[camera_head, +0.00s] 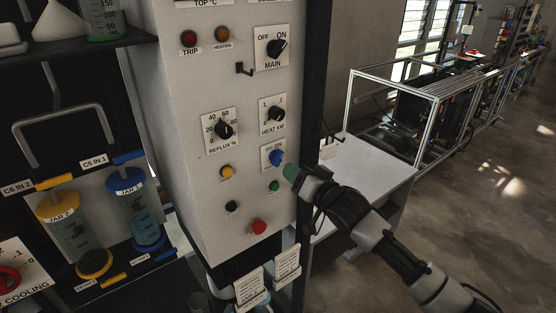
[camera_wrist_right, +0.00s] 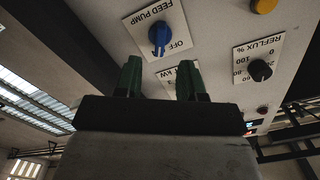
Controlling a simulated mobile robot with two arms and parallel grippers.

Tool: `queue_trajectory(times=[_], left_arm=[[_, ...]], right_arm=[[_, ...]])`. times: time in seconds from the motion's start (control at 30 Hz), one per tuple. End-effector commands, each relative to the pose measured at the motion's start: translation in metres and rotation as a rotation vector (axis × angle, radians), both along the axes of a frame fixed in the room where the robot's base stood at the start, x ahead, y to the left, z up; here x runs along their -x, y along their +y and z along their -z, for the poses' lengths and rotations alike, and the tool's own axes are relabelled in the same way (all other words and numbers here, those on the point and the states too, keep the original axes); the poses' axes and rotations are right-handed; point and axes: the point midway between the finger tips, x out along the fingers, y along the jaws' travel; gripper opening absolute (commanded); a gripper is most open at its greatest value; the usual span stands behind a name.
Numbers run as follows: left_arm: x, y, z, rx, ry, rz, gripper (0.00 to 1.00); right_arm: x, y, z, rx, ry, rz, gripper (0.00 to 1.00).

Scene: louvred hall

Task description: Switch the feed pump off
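The feed pump switch is a blue knob (camera_head: 277,158) on a small white plate marked OFF and ON, low on the right side of the grey panel. In the right wrist view the same blue knob (camera_wrist_right: 159,38) shows upside down, with FEED PUMP and OFF readable beside it. I cannot tell for sure which mark the knob points to. My right gripper (camera_head: 291,173) is just to the right of and below the knob. In the wrist view its green fingers (camera_wrist_right: 159,75) are apart with nothing between them, and the knob lies beyond their tips. My left gripper is not in view.
Near the switch are a green button (camera_head: 274,186), a red button (camera_head: 258,227), a yellow button (camera_head: 226,172) and the HEAT KW knob (camera_head: 274,114). The MAIN switch (camera_head: 276,48) is higher. A white table (camera_head: 365,165) stands right of the panel.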

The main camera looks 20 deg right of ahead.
Motion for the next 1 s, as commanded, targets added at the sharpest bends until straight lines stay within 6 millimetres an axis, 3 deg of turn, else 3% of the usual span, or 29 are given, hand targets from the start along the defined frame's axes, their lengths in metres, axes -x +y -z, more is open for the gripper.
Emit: queue_trajectory(times=[0.4, 0.9, 1.0], left_arm=[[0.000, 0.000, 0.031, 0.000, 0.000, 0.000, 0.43], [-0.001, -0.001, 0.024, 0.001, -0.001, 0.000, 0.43], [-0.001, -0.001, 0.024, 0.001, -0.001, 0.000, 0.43]], right_arm=[[-0.057, 0.021, 0.002, 0.000, -0.002, 0.000, 0.39], [-0.061, 0.023, 0.000, -0.001, 0.001, -0.001, 0.39], [-0.061, 0.023, 0.000, 0.000, 0.000, -0.001, 0.27]])
